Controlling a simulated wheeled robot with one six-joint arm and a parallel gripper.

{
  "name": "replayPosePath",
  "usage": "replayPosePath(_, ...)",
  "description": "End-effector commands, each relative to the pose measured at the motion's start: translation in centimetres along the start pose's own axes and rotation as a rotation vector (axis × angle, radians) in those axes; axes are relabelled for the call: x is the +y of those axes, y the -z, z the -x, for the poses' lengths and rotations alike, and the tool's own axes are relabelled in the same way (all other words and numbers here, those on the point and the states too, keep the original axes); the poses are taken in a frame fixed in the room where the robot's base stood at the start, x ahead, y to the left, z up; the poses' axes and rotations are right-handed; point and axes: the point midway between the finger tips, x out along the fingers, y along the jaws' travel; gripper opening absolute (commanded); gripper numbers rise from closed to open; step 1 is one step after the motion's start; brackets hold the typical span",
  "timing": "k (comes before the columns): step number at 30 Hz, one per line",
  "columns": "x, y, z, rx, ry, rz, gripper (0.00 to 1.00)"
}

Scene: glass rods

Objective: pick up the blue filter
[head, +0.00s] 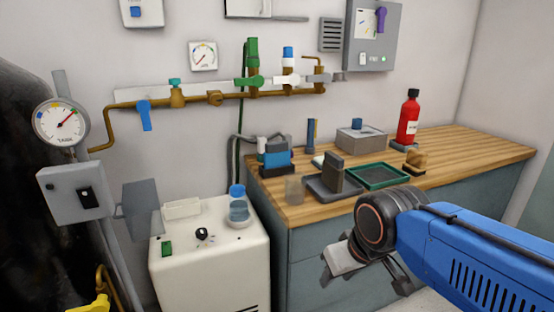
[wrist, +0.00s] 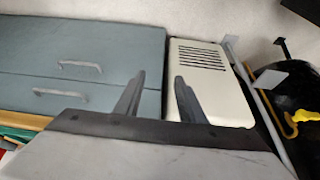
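No part is labelled as the blue filter, and I cannot tell which blue piece it is. A small blue round piece (head: 237,190) shows over a clear dish (head: 239,213) on the white cabinet. A small dark blue cylinder (head: 357,124) sits on a grey box on the bench, and a blue block (head: 277,155) sits in a dark stand. My gripper (head: 362,272) is in front of the bench, below its top and apart from all these pieces. In the wrist view its two fingers (wrist: 160,80) stand apart with nothing between them; no blue piece shows there.
The wooden bench (head: 458,148) carries a green-rimmed tray (head: 378,176), a red bottle (head: 408,118), a dark grey stand (head: 334,178) and a clear beaker (head: 294,190). The white cabinet (head: 205,272) stands left of it. Pipes with valves (head: 215,98) run along the wall.

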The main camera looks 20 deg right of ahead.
Motion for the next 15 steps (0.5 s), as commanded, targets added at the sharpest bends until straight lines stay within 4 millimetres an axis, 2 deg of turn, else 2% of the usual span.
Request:
replayPosePath(8, 0.0, 0.0, 0.0, 0.0, 0.0, 0.0, 0.36)
replayPosePath(9, 0.0, 0.0, 0.0, 0.0, 0.0, 0.0, 0.41)
replayPosePath(12, 0.0, 0.5, 0.2, 0.001, 0.0, 0.0, 0.65)
replayPosePath(15, 0.0, 2.3, 1.0, 0.004, 0.001, 0.001, 0.89)
